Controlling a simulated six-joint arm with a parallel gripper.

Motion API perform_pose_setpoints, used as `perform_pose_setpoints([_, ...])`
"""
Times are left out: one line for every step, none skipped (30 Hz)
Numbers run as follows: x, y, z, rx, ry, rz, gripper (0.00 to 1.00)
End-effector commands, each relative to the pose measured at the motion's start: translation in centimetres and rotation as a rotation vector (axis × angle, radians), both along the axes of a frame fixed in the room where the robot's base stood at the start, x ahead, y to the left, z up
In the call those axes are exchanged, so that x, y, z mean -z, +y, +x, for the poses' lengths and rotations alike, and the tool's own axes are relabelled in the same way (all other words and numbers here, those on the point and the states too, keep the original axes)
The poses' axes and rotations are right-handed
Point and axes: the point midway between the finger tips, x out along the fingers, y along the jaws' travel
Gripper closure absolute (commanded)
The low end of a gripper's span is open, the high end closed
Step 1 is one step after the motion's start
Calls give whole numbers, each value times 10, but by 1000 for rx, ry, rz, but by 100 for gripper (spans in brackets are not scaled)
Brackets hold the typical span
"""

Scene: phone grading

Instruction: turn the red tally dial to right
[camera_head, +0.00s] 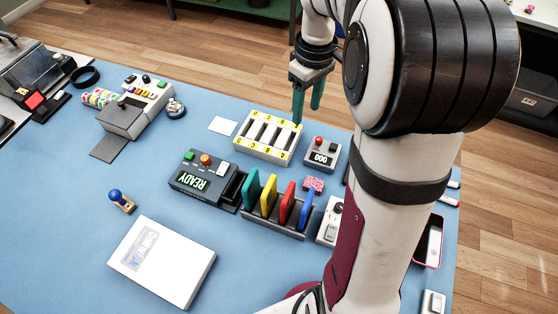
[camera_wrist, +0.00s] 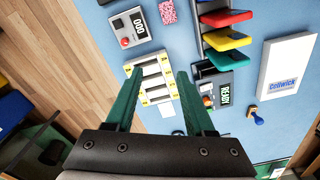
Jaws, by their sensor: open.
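The tally counter (camera_head: 322,158) is a small grey box on the blue mat with a display reading 000. Its red dial (camera_head: 319,140) is a small round knob on top. In the wrist view the counter (camera_wrist: 141,27) is at the upper middle, and the red dial (camera_wrist: 125,42) is at its lower left corner. My gripper (camera_head: 307,108) is open and empty, raised above the mat beyond the counter. In the wrist view its green fingers (camera_wrist: 161,76) are spread over the slotted rack, apart from the dial.
A white and yellow slotted rack (camera_head: 248,148) stands left of the counter. A holder (camera_head: 272,221) carries several coloured plates. A READY device (camera_head: 198,178), a pink sponge-like block (camera_head: 314,184) and a white box (camera_head: 180,286) are also on the mat (camera_head: 70,195).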

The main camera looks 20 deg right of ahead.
Motion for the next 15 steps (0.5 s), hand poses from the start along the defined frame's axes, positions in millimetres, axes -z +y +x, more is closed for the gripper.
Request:
perform_pose_setpoints([-5,11,-8,32,-2,6,46])
perform_pose_setpoints([-7,17,-13,56,-1,12,46])
perform_pose_setpoints([-9,26,-20,88,1,19,46])
perform_pose_setpoints([-11,32,-26,112,1,25,46])
perform_pose_setpoints([-13,38,-31,136,2,30,46])
perform_pose_setpoints([-15,46,-39,169,4,36,46])
perform_pose_setpoints([-16,52,-44,193,7,40,46])
perform_pose_setpoints([-18,58,-51,217,9,45,46])
perform_pose_setpoints([-19,65,-59,249,11,52,46])
perform_pose_setpoints([-20,71,-65,273,13,57,46])
perform_pose_setpoints([-21,76,-71,296,15,63,46])
perform_pose_setpoints([-21,83,-79,328,19,69,46])
perform_pose_setpoints([-21,87,-85,349,22,72,46])
perform_pose_setpoints([-22,91,-90,368,24,76,46])
perform_pose_setpoints([-22,96,-97,393,26,80,46])
